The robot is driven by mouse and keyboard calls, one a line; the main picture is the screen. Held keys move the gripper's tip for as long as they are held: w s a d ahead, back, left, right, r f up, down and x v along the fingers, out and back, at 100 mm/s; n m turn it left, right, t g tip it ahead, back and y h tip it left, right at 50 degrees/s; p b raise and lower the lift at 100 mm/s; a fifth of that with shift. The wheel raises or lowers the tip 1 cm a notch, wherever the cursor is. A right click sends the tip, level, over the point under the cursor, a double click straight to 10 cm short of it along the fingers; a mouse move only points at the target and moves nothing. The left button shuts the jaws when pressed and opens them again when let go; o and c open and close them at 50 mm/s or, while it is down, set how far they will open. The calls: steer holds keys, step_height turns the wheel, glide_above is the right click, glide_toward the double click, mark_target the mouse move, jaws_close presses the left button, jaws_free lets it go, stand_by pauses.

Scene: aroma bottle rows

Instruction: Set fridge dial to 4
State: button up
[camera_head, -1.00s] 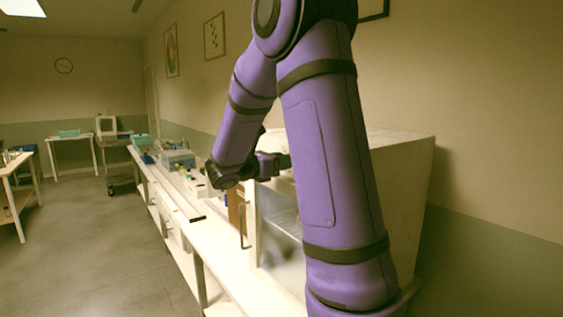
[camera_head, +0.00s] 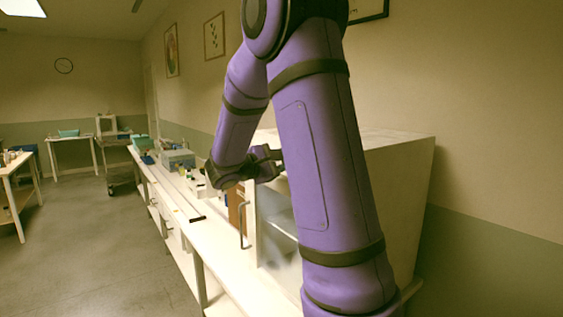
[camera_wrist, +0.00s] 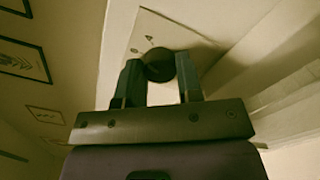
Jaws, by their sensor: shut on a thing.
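The fridge (camera_head: 405,180) is a large pale box on the white bench, mostly behind my purple arm in the head view. The dial (camera_wrist: 158,66) is a dark round knob on a pale plate (camera_wrist: 150,32) with small dark marks, in the upper middle of the wrist view. My gripper (camera_wrist: 160,76) has one dark finger on each side of the dial and is shut on it. In the head view, my gripper (camera_head: 270,163) is by the fridge's upper front; the dial is hidden there. I cannot read the dial's setting.
A glazed front panel (camera_head: 280,232) and a metal handle (camera_head: 242,222) show below my gripper. The long white bench (camera_head: 225,262) runs away to the left with small bottles and a grey box (camera_head: 178,159). The floor (camera_head: 110,250) at left is clear.

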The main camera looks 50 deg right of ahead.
steer(key=m, duration=0.4)
steer(key=shift+m, duration=0.3)
stand_by(0.4)
steer(key=o, duration=0.9)
steer(key=shift+a, duration=0.1)
steer(key=v, duration=1)
steer(key=shift+a, duration=0.35)
